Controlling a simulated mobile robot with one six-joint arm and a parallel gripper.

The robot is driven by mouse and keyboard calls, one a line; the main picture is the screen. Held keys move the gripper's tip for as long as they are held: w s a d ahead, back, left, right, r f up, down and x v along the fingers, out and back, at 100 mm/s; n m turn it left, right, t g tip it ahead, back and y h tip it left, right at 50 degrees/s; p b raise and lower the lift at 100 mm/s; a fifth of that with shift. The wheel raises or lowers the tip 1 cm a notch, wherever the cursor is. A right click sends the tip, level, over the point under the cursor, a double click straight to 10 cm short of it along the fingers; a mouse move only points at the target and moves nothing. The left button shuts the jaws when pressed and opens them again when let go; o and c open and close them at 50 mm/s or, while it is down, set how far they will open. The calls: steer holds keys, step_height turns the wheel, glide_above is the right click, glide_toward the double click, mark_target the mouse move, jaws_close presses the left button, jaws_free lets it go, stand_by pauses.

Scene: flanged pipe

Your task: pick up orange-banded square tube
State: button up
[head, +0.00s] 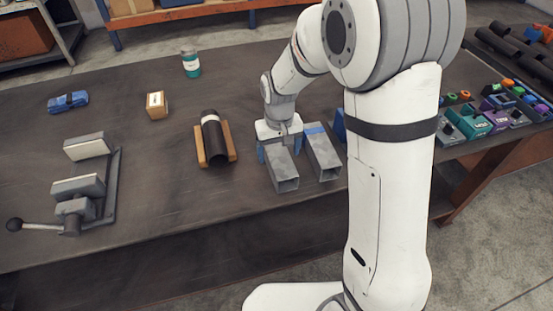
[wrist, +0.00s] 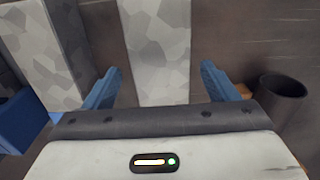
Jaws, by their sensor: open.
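Two grey square tubes lie side by side on the dark bench in the head view. My gripper (head: 280,150) is over the left tube (head: 284,172), with its blue fingers on either side of it. In the wrist view, my open gripper (wrist: 163,85) has this tube (wrist: 158,45) between its fingers, with space showing on both sides. No orange band shows on it; the part under my gripper is hidden. The right tube (head: 323,158) has a blue band at its far end. It also shows at the left of the wrist view (wrist: 45,50).
A dark pipe (head: 212,145) rests in a wooden cradle (head: 231,147) to the left. A blue object (head: 339,124) stands right of the tubes, partly behind my arm. A lever clamp (head: 78,187), wooden block (head: 156,105), jar (head: 191,65) and blue item (head: 68,101) stand farther left.

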mark_target(278, 153)
steer(key=shift+w+f, duration=0.1)
steer(key=shift+f, duration=1.7)
steer(key=shift+a, duration=0.1)
steer(key=shift+c, duration=0.6)
steer(key=c, duration=1.3)
